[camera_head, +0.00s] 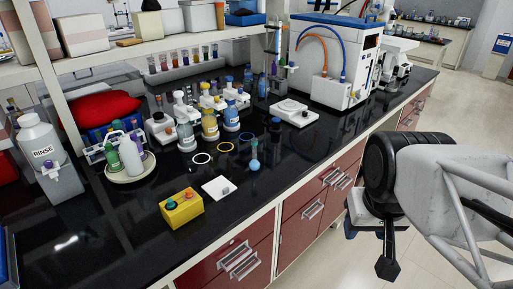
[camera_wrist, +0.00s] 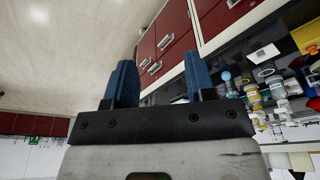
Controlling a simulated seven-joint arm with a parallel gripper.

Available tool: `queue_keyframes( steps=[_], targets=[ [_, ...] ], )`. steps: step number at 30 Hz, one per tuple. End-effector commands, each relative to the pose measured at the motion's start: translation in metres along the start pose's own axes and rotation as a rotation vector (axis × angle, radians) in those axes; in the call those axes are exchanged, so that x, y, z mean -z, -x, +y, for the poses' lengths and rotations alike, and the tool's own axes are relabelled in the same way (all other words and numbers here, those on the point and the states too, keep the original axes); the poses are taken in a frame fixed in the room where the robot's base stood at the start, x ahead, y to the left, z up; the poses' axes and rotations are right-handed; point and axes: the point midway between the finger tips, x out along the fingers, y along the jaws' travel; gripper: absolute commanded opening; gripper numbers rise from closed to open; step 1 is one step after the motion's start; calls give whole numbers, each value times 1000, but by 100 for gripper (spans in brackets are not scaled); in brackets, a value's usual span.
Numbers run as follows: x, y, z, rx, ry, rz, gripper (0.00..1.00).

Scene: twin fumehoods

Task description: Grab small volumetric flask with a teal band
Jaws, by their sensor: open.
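A small flask (camera_head: 254,161) with a round light-blue lower part and a narrow teal-tinted neck stands upright on the black bench, near its front edge. It looks like the teal-banded volumetric flask, but the band is too small to make out clearly. The round blue shape in the wrist view (camera_wrist: 226,76) appears to be the same flask. My gripper (camera_head: 368,252) hangs in front of the bench, over the floor side, right of the flask and well apart from it. In the wrist view my gripper (camera_wrist: 158,78) has its two blue fingers spread with nothing between them.
Near the flask are a yellow box (camera_head: 181,211), a white square plate (camera_head: 218,188), a white ring (camera_head: 201,159) and a yellow ring (camera_head: 225,147). Several capped bottles (camera_head: 209,125) stand behind. A white balance (camera_head: 294,113) is to the right. The red drawers (camera_head: 302,202) lie below the bench edge.

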Motion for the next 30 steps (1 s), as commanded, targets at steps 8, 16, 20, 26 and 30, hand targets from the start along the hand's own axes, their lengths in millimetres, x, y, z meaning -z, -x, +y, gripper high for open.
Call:
queue_keyframes(
  steps=[8,16,20,26,30],
  targets=[
    [35,-11,5,-42,13,70,50],
    [118,-36,8,-107,69,253,50],
    [162,-50,3,-117,113,354,50],
    [224,-75,-15,-94,195,503,50],
    [262,-94,-34,-49,261,600,50]
  ],
)
